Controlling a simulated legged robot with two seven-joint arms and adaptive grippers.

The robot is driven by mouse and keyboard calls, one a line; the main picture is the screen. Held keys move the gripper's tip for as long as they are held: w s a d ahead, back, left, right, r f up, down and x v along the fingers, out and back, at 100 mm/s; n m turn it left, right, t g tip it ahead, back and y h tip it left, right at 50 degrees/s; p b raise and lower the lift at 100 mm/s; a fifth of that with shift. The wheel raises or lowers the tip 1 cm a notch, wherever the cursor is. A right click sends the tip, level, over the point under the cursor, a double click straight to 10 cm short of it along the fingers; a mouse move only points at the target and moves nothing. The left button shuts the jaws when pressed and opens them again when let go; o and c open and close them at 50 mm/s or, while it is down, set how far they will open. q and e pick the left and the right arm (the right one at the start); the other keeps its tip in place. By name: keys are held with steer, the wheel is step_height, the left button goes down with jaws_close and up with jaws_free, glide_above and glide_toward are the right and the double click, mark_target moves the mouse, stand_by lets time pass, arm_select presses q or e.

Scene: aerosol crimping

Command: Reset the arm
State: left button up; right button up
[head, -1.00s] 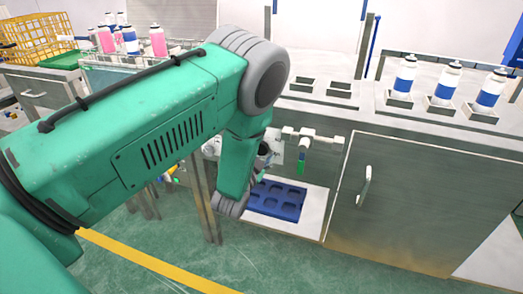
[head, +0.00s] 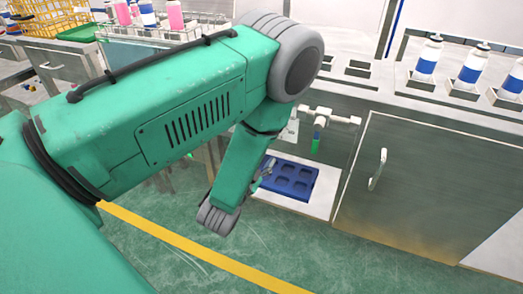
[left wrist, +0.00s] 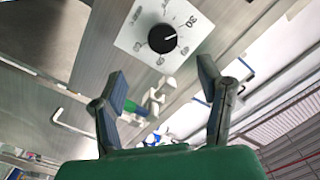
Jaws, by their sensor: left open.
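My left arm (head: 190,115) is green and reaches across the head view from the left, bending down at a grey elbow. Its gripper is mostly hidden behind the forearm in the head view. In the left wrist view my left gripper (left wrist: 162,80) is open, with its two dark fingers wide apart and nothing between them held. A white dial plate with a black knob (left wrist: 163,38) lies beyond the fingertips, apart from them. My right gripper is in neither view.
A blue tray with several pockets (head: 292,178) sits on a white shelf by the lower arm. A green-handled valve (head: 318,140) sticks out above it. Bottles with blue bands (head: 428,58) stand in holders at right. A steel cabinet door (head: 420,190) is closed. Green floor in front is clear.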

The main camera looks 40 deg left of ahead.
arm_select(q)
steer(key=s+d+f+n+g+h+p, duration=0.2)
steer(key=s+f+n+g, duration=0.1)
steer(key=s+f+g, duration=0.7)
steer(key=s+d+f+n+g+h, duration=0.1)
steer(key=s+d+g, duration=0.1)
steer(key=s, duration=0.6)
steer(key=s+d+f+n+g+h+p, duration=0.1)
steer(key=s+d+g, duration=0.1)
steer(key=s+g, duration=0.3)
steer(key=s, duration=0.4)
steer(key=shift+s+f+p, duration=0.25)
steer(key=shift+s+p, duration=0.05)
steer(key=shift+d, duration=0.1)
